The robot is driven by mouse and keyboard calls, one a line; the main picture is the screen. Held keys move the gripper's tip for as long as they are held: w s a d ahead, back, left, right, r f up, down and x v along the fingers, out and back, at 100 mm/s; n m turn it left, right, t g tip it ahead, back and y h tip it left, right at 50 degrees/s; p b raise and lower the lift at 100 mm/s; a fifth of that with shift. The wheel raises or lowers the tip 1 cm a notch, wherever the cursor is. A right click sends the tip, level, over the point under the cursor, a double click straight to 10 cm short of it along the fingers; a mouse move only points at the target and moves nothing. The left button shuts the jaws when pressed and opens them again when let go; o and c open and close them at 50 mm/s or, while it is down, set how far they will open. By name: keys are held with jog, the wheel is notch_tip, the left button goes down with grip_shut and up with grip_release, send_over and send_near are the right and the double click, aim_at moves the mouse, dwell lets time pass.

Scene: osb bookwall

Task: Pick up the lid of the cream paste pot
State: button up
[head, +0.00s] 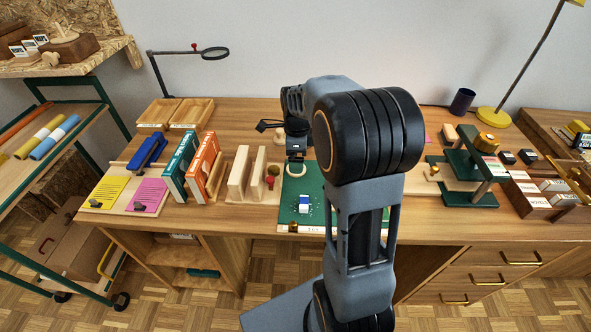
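My gripper (295,157) points down over the far left part of a green cutting mat (315,187) on the workbench. Just below it shows a cream, rounded, ring-like thing (297,171), partly hidden by the gripper. It may be the cream paste pot or its lid; I cannot tell which, nor whether the gripper touches it. A small cream thing (279,133) also shows behind the wrist, too small to name. The fingers are too small and dark to show whether they are open or shut. My arm hides the middle and right of the mat.
On the mat lie a blue-and-white block (304,203) and white bits. A wooden stand (241,177) and upright books (204,165) stand to the left. A green press (464,163) stands to the right. A magnifier lamp (214,53) is at the back left.

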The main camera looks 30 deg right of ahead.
notch_tip(320, 180, down, 4)
jog(key=shift+w+f+b, duration=0.15)
jog(key=shift+b, duration=0.15)
jog(key=shift+c, duration=0.3)
jog(key=c, duration=0.9)
